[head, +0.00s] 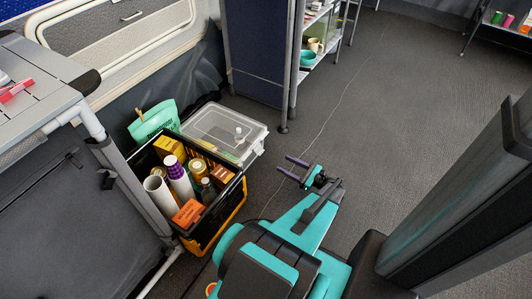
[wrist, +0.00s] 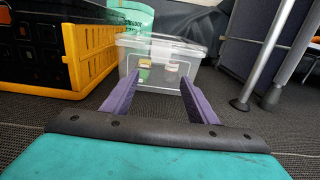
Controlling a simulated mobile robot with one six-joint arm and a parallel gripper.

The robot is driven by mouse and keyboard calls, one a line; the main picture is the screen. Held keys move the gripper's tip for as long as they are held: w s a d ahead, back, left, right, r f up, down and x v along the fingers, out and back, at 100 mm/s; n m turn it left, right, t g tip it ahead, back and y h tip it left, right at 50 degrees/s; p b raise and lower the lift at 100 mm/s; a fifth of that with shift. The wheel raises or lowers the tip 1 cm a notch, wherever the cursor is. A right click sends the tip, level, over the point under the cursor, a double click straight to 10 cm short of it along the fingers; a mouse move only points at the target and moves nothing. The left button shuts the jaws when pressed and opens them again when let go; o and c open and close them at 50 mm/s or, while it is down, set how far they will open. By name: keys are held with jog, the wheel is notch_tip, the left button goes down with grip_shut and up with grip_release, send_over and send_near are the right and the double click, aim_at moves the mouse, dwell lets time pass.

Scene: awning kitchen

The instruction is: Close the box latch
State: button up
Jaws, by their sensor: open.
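A clear plastic box with a lid (head: 225,128) stands on the floor behind and beside the crate. It also shows in the wrist view (wrist: 160,68), straight ahead between my fingers, with a few small items visible through its front wall. I cannot make out the latch clearly in either view. My gripper (head: 290,169) is open and empty, low over the floor to the right of the box and apart from it. Its two purple fingers (wrist: 158,102) point toward the box in the wrist view.
A black and yellow crate (head: 236,213) full of bottles and packets stands left of the box. A grey table (head: 40,75) is at the left. A partition (head: 258,50) and shelf with metal legs (wrist: 245,102) stand to the right of the box. The floor on the right (head: 400,80) is clear.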

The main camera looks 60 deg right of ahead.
jog(key=b, duration=0.4)
send_near(258, 149)
jog(key=w+f, duration=0.2)
jog(key=w, duration=0.3)
jog(key=shift+w+d+r, duration=0.1)
jog(key=shift+w+d, duration=0.1)
jog(key=shift+w, duration=0.5)
jog(key=c, duration=0.9)
